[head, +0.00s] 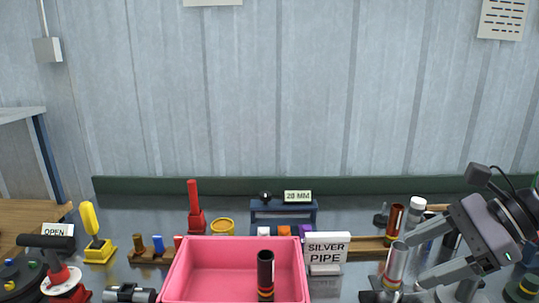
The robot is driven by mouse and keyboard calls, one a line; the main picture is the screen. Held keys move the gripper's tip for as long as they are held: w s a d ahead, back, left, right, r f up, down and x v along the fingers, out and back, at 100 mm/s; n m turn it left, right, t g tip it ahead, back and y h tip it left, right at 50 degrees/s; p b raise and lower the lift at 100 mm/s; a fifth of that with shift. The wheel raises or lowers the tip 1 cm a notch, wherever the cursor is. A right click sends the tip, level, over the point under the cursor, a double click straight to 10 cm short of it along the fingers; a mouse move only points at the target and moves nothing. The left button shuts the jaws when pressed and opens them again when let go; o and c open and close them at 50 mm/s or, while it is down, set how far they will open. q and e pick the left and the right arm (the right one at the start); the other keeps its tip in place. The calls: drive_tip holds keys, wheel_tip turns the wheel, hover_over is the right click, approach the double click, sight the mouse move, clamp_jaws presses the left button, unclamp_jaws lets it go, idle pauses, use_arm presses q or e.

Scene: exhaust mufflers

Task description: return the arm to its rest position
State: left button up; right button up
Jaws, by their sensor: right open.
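My right gripper (413,262) is at the right of the head view, its fingers pointing left and spread open. A silver pipe (396,264) with coloured bands near its foot stands upright on a dark base just left of the fingertips. I see nothing held between the fingers. Whether a finger touches the pipe cannot be told from this view. My right arm runs off the right edge. My left gripper is not in view.
A pink bin (235,246) holds a dark banded pipe (265,272). A "SILVER PIPE" sign (326,247) stands beside it. A copper-coloured pipe (395,221) and white-capped bottle (416,210) are behind the silver pipe. Red (195,214) and yellow (96,233) tools stand left.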

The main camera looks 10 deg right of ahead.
drive_tip(key=w+d+f+m+t+h, duration=0.1)
drive_tip(key=w+d+f+m+t, duration=0.15)
drive_tip(key=m+t, duration=0.6)
drive_tip(key=w+d+f+m+t+h, duration=0.1)
drive_tip(key=d+f+m+t, duration=0.2)
drive_tip(key=m, duration=1)
drive_tip(key=s+d+f+m+h, duration=0.3)
drive_tip(key=s+f+m+h, duration=0.2)
drive_tip(key=f+m+h, duration=0.75)
drive_tip(key=s+a+f+m+g+y, duration=0.3)
drive_tip(key=s+f+m+g, duration=0.35)
drive_tip(key=m, duration=0.35)
drive_tip(key=s+a+f+m+g+y, duration=0.3)
drive_tip(key=s+a+m+g, duration=0.3)
drive_tip(key=s+a, duration=0.5)
drive_tip(key=w+a+f+t+y+b, duration=0.1)
drive_tip(key=w+f+t+b, duration=0.1)
drive_tip(key=f, duration=0.5)
drive_tip(key=w+a+f+t+y+b, duration=0.1)
drive_tip(key=w+f+t+b, duration=0.1)
drive_tip(key=w+f+t, duration=0.3)
drive_tip(key=shift+a+f+b, duration=0.3)
drive_tip(key=shift+a+f, duration=0.05)
drive_tip(key=shift+f, duration=0.8)
drive_tip(key=shift+t, duration=0.3)
